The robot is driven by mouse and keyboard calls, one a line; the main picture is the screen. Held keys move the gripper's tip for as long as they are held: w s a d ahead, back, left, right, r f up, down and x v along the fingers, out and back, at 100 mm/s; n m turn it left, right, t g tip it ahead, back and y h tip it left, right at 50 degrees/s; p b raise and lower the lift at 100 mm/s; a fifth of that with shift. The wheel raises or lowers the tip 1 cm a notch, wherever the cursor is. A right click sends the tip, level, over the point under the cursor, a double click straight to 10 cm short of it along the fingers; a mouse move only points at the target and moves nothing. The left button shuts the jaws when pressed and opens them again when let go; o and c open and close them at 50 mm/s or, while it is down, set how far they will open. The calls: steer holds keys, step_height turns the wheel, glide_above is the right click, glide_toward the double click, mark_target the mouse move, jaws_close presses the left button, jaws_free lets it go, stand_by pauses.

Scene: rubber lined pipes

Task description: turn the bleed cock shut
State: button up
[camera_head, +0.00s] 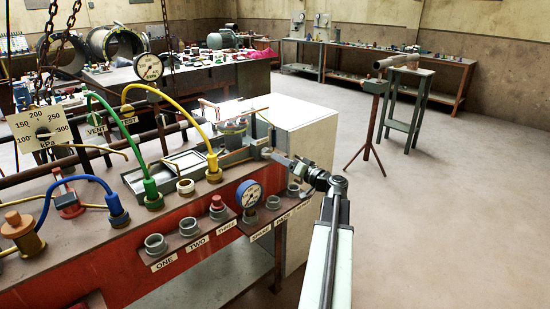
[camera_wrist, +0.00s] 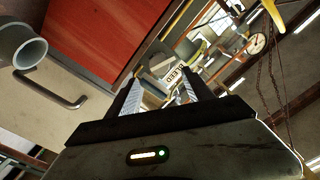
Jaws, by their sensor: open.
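My gripper (camera_head: 272,154) is at the right end of the red bench, beside the grey fittings on its top. In the wrist view my gripper (camera_wrist: 164,88) has its two fingers apart, with nothing held between them. A white label reading BLEED (camera_wrist: 184,78) shows between the fingers, past their tips. Grey parts lie around the label, partly hidden by the fingers. The bleed cock's handle cannot be made out clearly in either view, so its angle cannot be told.
The red bench (camera_head: 120,252) carries a blue-rimmed gauge (camera_head: 249,194), a green hose (camera_head: 133,140), a yellow hose (camera_head: 188,113) and several labelled ports. A white cabinet (camera_head: 305,125) stands behind my gripper. A tripod stand (camera_head: 371,130) is farther back; the floor on the right is clear.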

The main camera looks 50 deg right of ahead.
mark_target(269, 154)
steer(key=w, duration=0.7)
steer(key=shift+w+d, duration=0.15)
steer(key=shift+d, duration=0.1)
jaws_close()
steer(key=m, duration=0.4)
steer(key=shift+f+m, duration=0.1)
steer(key=shift+m, duration=0.2)
jaws_free()
